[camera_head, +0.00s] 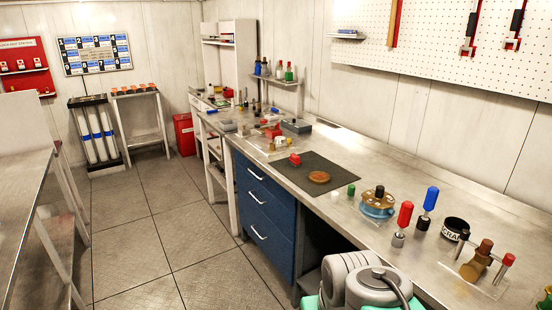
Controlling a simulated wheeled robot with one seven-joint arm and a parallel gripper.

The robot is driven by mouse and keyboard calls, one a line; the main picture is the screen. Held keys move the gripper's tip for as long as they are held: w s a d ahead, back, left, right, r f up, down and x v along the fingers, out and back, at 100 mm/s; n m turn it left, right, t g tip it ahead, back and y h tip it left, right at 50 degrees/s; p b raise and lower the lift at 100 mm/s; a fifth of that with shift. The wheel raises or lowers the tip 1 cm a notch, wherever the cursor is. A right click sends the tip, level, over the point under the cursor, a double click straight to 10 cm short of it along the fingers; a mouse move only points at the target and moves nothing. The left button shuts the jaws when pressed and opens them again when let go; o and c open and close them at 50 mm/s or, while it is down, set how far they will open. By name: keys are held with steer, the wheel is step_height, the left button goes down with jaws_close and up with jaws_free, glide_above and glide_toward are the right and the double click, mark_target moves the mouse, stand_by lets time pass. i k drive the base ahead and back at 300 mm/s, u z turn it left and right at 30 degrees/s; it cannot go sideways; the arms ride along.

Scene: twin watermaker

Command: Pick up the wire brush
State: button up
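I cannot tell for sure which thing is the wire brush; the small items are too coarse to make out. On the metal workbench (400,177) lies a dark mat (330,187). A small red object (295,159) and a flat brown round piece (319,177) lie on the mat. Upright tools with a red handle (404,214) and a blue handle (430,199) stand to the right, near a brass-and-blue round part (378,203). A brown object (477,262) and another red-topped tool (502,272) stand nearer. My gripper is not in view.
A black ring-shaped holder (455,228) stands by the tools. Blue drawers (264,207) are under the bench. A pegboard (450,50) with tools hangs above. The tiled floor (150,225) is clear between this bench and another table (25,185) at left.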

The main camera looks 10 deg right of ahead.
mark_target(294, 160)
steer(key=u, duration=0.6)
steer(key=i, duration=1.55)
steer(key=z, duration=0.2)
steer(key=i, duration=1.6)
steer(key=z, duration=0.8)
